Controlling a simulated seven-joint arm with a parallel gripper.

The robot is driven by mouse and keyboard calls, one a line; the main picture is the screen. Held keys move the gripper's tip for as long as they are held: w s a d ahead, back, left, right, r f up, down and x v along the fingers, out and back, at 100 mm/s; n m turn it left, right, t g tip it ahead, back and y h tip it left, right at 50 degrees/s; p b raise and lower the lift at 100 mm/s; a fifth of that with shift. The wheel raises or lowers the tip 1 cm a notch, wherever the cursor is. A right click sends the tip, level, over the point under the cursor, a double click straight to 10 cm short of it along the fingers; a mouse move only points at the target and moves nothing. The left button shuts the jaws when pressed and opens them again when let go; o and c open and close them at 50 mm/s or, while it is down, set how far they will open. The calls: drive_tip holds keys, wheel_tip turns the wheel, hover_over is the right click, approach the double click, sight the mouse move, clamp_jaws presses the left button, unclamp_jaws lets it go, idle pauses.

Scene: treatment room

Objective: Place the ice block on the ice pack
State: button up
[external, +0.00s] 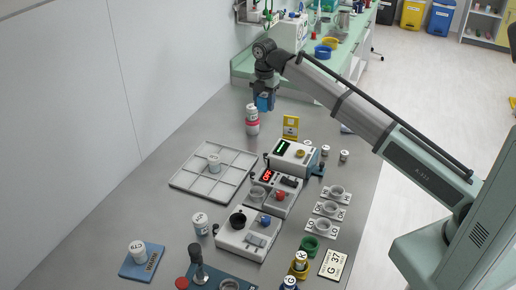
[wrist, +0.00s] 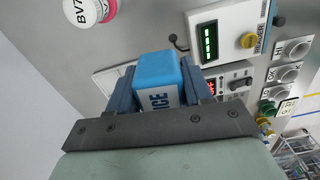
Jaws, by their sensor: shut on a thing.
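My gripper (external: 263,94) is shut on the ice block (external: 265,103), a small blue block, and holds it in the air over the back of the bench. In the wrist view my gripper (wrist: 160,88) has a finger on each side of the ice block (wrist: 160,70), and its white face reads "ICE". I cannot identify an ice pack for certain. A bluish patch (external: 346,128) shows behind my arm at the right edge of the bench, mostly hidden. A blue pad (external: 132,272) marked "WARM" lies front left with a white jar on it.
A white bottle with a pink band (external: 252,122) stands just below the held block. A white divided tray (external: 183,180), grey instrument boxes (external: 292,155) and several cups on labelled plates (external: 329,208) fill the middle. The bench's left back is clear.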

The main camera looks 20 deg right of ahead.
drive_tip(key=w+d+n, duration=0.1)
drive_tip(key=w+d, duration=0.1)
drive_tip(key=d, duration=3.9)
drive_tip(key=shift+w+a+f, duration=0.1)
drive_tip(key=shift+a+f, duration=0.05)
drive_tip(key=shift+f, duration=7.4)
drive_tip(key=shift+f, duration=0.1)
drive_tip(key=o, duration=1.1)
drive_tip(key=shift+c, duration=0.2)
wheel_tip(320, 180, up, 12)
